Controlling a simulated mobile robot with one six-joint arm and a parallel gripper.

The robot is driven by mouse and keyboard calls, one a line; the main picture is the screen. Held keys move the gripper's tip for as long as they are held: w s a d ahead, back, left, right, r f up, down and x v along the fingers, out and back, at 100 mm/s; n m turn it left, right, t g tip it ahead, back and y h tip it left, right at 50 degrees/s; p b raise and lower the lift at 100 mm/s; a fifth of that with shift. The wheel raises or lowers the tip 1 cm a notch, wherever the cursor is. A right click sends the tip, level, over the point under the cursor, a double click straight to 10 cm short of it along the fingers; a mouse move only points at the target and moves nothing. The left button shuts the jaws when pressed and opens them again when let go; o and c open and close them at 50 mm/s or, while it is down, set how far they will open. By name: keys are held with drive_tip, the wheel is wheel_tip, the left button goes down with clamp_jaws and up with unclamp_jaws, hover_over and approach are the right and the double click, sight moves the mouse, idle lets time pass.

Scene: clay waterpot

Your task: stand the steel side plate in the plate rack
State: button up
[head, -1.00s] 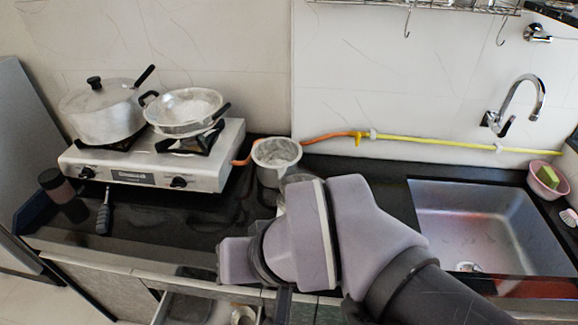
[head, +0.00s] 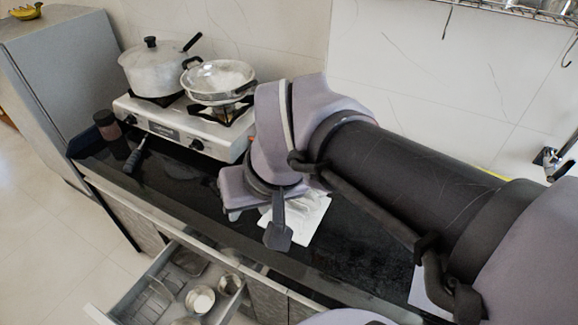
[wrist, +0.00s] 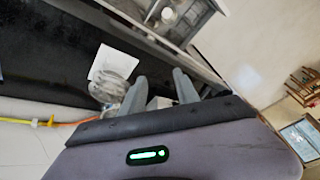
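My gripper (wrist: 160,76) shows in the wrist view with two grey fingers apart and no plate between them. In the head view one dark finger (head: 278,232) hangs over the counter's front part. A wire rack (head: 520,10), partly cut off, is on the wall at the top right; it may be the plate rack. I cannot pick out the steel side plate for certain. The open drawer (head: 138,296) at the lower left holds several round steel pieces, and I cannot tell whether the plate is among them.
A white stove (head: 180,128) carries a lidded pot (head: 152,70) and a pan (head: 217,78). A white square sheet (head: 312,215) lies on the dark counter (head: 360,255) behind my gripper. A dark jar (head: 107,126) stands at the left. The open drawer juts out from the counter front.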

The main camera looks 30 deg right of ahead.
drive_tip(key=w+d+f+n+g+h+p, duration=0.1)
drive_tip(key=w+d+f+n+g, duration=0.15)
drive_tip(key=w+d, duration=0.6)
drive_tip(key=w+d+f+n+g+h+p, duration=0.1)
drive_tip(key=w+d+f+n, duration=0.25)
drive_tip(key=w+d, duration=0.5)
drive_tip(key=w+d+f+b, duration=0.1)
drive_tip(key=d+f+b, duration=0.1)
drive_tip(key=f, duration=0.5)
drive_tip(key=w+d+f+n+b, duration=0.1)
drive_tip(key=d+f+b, duration=0.2)
drive_tip(key=f, duration=0.4)
drive_tip(key=w+d+f+n+g+b, duration=0.1)
drive_tip(key=d+f+b, duration=0.2)
drive_tip(key=f, duration=0.4)
drive_tip(key=shift+d, duration=0.4)
drive_tip(key=shift+r, duration=0.15)
drive_tip(key=shift+c, duration=1.1)
clamp_jaws()
